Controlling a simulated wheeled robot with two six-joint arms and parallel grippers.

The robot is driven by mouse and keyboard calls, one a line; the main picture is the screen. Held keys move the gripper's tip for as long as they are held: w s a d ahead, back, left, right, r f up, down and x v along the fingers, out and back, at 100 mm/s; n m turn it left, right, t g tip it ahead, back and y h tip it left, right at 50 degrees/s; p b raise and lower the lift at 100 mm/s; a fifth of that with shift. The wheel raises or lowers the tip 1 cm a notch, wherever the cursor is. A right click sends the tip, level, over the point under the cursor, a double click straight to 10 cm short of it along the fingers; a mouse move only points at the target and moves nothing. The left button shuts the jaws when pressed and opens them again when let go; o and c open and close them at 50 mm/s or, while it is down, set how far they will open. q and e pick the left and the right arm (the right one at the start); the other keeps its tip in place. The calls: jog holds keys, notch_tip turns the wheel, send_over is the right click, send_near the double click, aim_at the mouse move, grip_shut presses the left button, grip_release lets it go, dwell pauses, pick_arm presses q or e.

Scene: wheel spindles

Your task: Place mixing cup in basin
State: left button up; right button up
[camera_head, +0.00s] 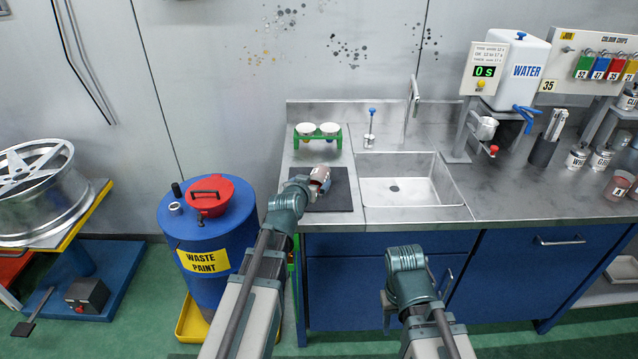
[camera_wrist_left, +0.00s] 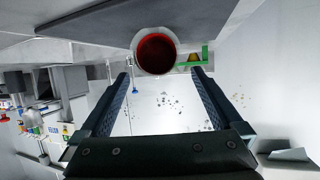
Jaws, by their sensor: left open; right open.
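The mixing cup (camera_head: 320,174) is on the dark mat left of the basin, partly hidden by my left gripper (camera_head: 308,186) in the head view. In the left wrist view the cup (camera_wrist_left: 155,52) shows its round mouth and dark red inside. It lies near the tips of my left gripper (camera_wrist_left: 160,74), whose two fingers are spread with a gap between them. The basin (camera_head: 412,191) is a square steel sink, empty, to the right of the mat. My right gripper (camera_head: 408,272) is low in front of the blue cabinet, its fingers mostly hidden.
A green rack (camera_head: 318,141) with two white-rimmed cups stands behind the mat (camera_head: 337,190). A faucet (camera_head: 413,100) rises behind the basin. The blue waste paint drum (camera_head: 208,229) stands left of the counter. A water dispenser (camera_head: 520,72) is at the back right.

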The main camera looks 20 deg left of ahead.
aim_at(319, 176)
pick_arm(q)
jog(key=shift+b+x, duration=0.3)
jog(key=shift+x, duration=1.15)
jog(key=b+x, duration=0.2)
jog(key=x, duration=0.3)
jog(key=shift+w+d+f, duration=0.1)
jog(key=shift+d+f, duration=0.05)
jog(key=shift+f, duration=0.05)
jog(key=shift+r, duration=0.1)
jog(key=c, duration=1.4)
jog(key=shift+r, duration=0.15)
